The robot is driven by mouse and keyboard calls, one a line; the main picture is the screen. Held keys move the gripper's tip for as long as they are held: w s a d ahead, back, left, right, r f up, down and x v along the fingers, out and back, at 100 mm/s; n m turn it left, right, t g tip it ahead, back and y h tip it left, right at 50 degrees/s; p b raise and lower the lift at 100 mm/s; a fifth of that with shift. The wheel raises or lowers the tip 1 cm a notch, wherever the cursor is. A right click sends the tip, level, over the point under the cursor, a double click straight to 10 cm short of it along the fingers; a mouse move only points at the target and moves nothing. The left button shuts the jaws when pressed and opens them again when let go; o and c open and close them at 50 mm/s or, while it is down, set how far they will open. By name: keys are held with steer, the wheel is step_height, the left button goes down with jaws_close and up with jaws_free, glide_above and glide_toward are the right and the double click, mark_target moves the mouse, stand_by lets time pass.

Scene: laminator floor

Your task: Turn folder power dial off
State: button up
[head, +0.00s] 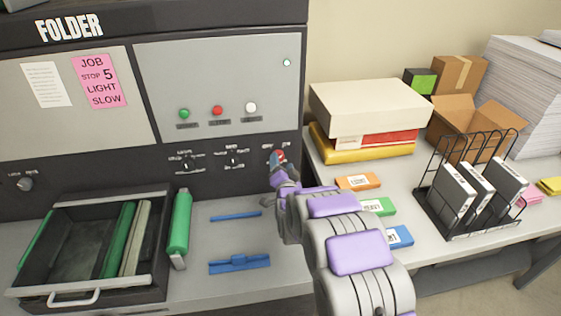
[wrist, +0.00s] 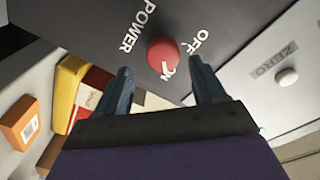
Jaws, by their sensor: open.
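The folder machine (head: 60,125) has a dark control strip below its grey panels. I cannot tell which mark the dial points to. My gripper (wrist: 165,82) is open, its two blue-grey fingers spread on either side of the dial, with nothing held. I cannot tell whether a finger touches it. In the head view my gripper (head: 278,160) is at the strip's right end and partly hides the dial.
Other knobs (head: 186,161) sit left on the strip. Green, red and white buttons (head: 217,110) are above. Boxes (head: 370,105) and a wire rack (head: 472,190) stand right.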

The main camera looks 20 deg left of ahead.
steer(key=x, duration=0.3)
steer(key=shift+s+a, duration=0.15)
steer(key=shift+a, duration=0.1)
steer(key=shift+d, duration=0.1)
steer(key=shift+c, duration=0.8)
steer(key=shift+a+f, duration=0.1)
steer(key=shift+a, duration=0.2)
steer(key=c, duration=0.9)
